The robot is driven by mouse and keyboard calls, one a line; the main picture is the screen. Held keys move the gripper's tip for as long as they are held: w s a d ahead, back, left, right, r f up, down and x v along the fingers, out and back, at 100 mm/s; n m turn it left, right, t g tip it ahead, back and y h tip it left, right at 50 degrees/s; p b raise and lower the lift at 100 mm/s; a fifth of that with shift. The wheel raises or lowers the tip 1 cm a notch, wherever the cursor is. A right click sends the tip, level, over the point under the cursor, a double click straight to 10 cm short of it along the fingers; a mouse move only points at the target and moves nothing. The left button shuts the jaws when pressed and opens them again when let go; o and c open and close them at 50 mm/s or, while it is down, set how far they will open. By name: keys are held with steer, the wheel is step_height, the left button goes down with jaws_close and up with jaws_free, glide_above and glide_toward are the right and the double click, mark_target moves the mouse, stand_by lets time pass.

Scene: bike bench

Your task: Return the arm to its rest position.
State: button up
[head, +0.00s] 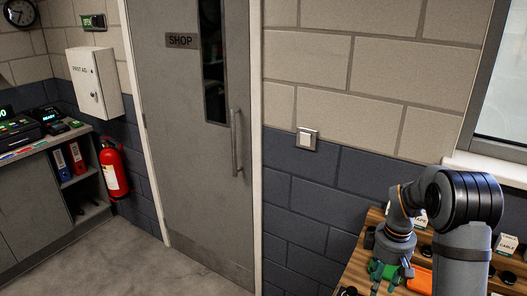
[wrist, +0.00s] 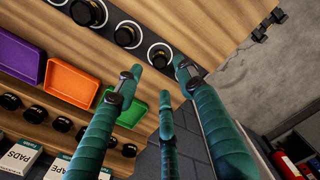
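My arm stands at the right of the head view, over the wooden bench (head: 358,270), folded with its wrist pointing down. My gripper (head: 391,284) hangs over the bench near the green tray (head: 388,270). In the wrist view my gripper (wrist: 158,72) shows teal fingers spread apart, with nothing between them. The green tray (wrist: 133,110) is partly hidden behind a finger there. The wrist camera looks down across the bench (wrist: 205,30) toward its edge and the floor.
The wrist view shows an orange tray (wrist: 72,84), a purple tray (wrist: 20,55), several black round parts and boxes marked PADS (wrist: 15,158) and TAPE. A window (head: 503,95) is behind my arm. Open floor (head: 120,255) lies left, before the SHOP door (head: 190,150).

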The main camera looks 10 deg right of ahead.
step_height(320, 180, down, 8)
steer(key=shift+s+r, duration=0.1)
steer(key=shift+r, duration=0.15)
steer(key=shift+f+p, duration=0.2)
steer(key=shift+p, duration=0.1)
steer(key=shift+r+b, duration=0.5)
steer(key=shift+r, duration=1.15)
